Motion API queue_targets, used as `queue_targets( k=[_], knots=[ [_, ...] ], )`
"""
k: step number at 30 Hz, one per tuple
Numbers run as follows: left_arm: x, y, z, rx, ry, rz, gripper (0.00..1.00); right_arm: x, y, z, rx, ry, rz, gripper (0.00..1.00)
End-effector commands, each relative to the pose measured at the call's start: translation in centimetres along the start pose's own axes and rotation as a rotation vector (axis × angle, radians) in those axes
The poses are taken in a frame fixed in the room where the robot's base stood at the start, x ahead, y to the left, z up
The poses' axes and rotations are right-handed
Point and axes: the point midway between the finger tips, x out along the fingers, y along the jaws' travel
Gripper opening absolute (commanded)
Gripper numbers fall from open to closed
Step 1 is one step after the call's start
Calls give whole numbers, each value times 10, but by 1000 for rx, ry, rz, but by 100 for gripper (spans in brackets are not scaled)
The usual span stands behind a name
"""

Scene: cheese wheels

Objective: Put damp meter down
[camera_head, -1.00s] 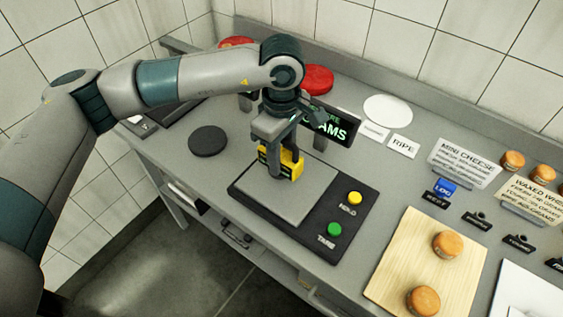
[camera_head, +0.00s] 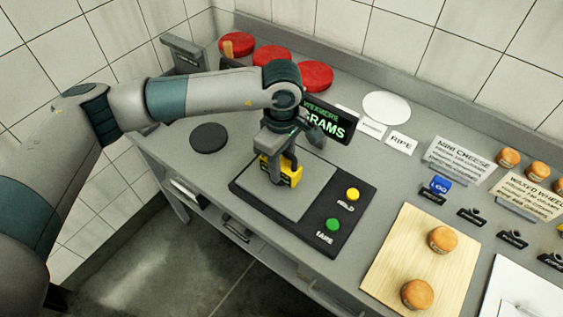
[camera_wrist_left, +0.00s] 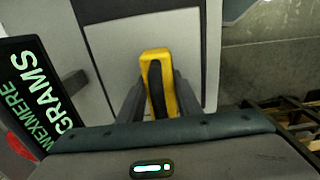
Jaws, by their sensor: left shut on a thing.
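The damp meter (camera_head: 291,174) is a small yellow block with black parts. It sits at the scale's grey plate (camera_head: 313,193), near the plate's back left part; I cannot tell whether it touches the plate. My left gripper (camera_head: 280,168) points down and is shut on the meter. In the left wrist view the yellow meter (camera_wrist_left: 160,80) stands between my two dark fingers (camera_wrist_left: 158,100), with the plate behind it. My right gripper is not in view.
The scale has a yellow button (camera_head: 352,194) and a green button (camera_head: 333,224). Behind it stands a display (camera_head: 328,122) reading GRAMS. A black disc (camera_head: 209,138) lies to the left. A wooden board (camera_head: 400,262) with two orange cheeses is at the right. Red wheels (camera_head: 272,55) line the back.

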Motion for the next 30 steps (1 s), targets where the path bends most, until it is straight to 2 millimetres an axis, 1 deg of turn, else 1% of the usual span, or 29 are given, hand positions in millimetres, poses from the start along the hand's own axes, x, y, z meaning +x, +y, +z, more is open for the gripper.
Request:
queue_targets(
  k=[5,6,8,17,23,24,26,30],
  knots=[
    [3,0,0,0,0,1,1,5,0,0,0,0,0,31],
    [2,0,0,0,0,0,36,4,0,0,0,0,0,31],
    [2,0,0,0,0,0,50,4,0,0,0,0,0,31],
    [2,0,0,0,0,0,50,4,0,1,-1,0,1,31],
    [-3,0,0,0,0,0,50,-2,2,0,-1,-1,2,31],
    [-3,1,0,0,0,2,50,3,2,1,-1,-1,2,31],
    [-9,1,0,0,1,4,50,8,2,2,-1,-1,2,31],
    [-28,1,0,1,1,5,50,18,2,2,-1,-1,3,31]
  ],
)
